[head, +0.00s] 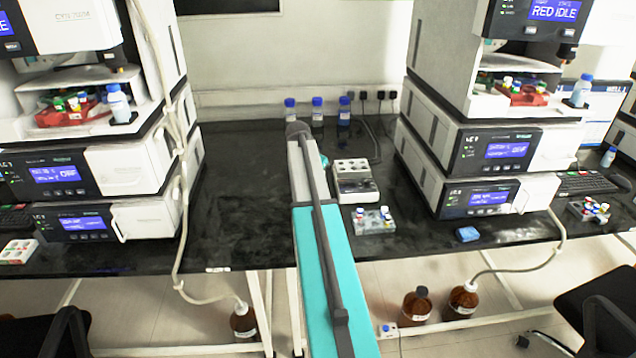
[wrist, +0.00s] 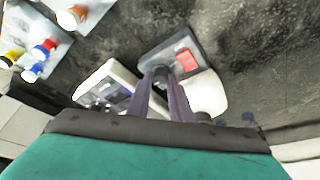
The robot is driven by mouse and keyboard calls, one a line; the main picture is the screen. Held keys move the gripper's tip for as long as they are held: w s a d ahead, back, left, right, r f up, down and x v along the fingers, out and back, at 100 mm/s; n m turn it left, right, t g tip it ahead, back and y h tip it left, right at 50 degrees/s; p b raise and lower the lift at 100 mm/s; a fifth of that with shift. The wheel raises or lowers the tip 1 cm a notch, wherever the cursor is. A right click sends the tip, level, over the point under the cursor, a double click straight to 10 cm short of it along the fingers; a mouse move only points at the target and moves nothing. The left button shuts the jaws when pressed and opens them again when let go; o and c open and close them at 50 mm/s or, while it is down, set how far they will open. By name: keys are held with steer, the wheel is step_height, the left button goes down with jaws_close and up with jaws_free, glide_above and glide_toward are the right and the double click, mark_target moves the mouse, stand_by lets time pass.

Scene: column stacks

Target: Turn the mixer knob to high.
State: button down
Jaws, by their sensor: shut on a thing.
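The mixer (wrist: 207,84) shows in the wrist view as a small grey and white unit with a red patch on its top. My gripper (wrist: 172,74) is over it, with two purple-grey fingers reaching down onto its top. The fingers are close together and shut on the knob, which they mostly hide; its setting cannot be read. In the head view my teal arm reaches out over the dark bench and covers the mixer and most of my gripper.
Blue-capped bottles (head: 317,112) stand behind. Column stacks (head: 470,160) flank both sides. Bench left of my arm is clear.

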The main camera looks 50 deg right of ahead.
steer(key=shift+w+a, duration=0.1)
steer(key=c, duration=1.6)
jaws_free()
steer(key=shift+r, duration=0.2)
steer(key=b+v, duration=0.1)
steer(key=v, duration=1.2)
steer(key=shift+r, duration=0.2)
steer(key=shift+r, duration=0.1)
